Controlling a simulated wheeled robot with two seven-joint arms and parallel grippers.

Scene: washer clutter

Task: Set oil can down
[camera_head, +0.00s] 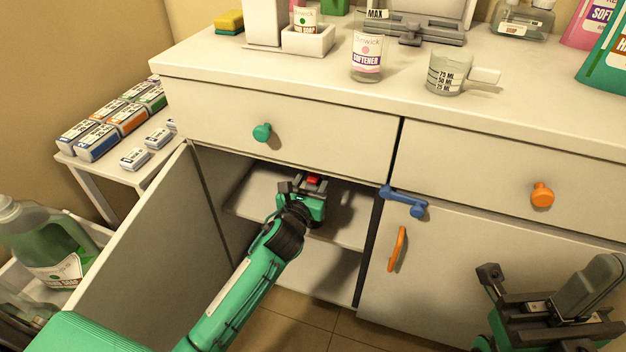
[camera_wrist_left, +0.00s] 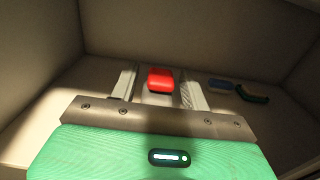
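A red-topped item (camera_wrist_left: 159,80), which may be the oil can, sits between the fingers of my left gripper (camera_wrist_left: 158,92) in the left wrist view. Its lower part is pale and mostly hidden by the gripper, and I cannot tell whether the fingers touch it. In the head view my left gripper (camera_head: 308,186) is inside the open cabinet, over its shelf (camera_head: 348,232), with the red top (camera_head: 314,180) just showing. I cannot tell whether the item rests on the shelf. My right gripper (camera_head: 540,295) is open and empty at the lower right.
The cabinet door (camera_head: 140,250) stands open at left. Inside, a blue item (camera_wrist_left: 220,84) and a dark curved item (camera_wrist_left: 252,94) lie to the right. The counter (camera_head: 300,70) above holds a softener bottle (camera_head: 367,58) and measuring cup (camera_head: 447,75).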

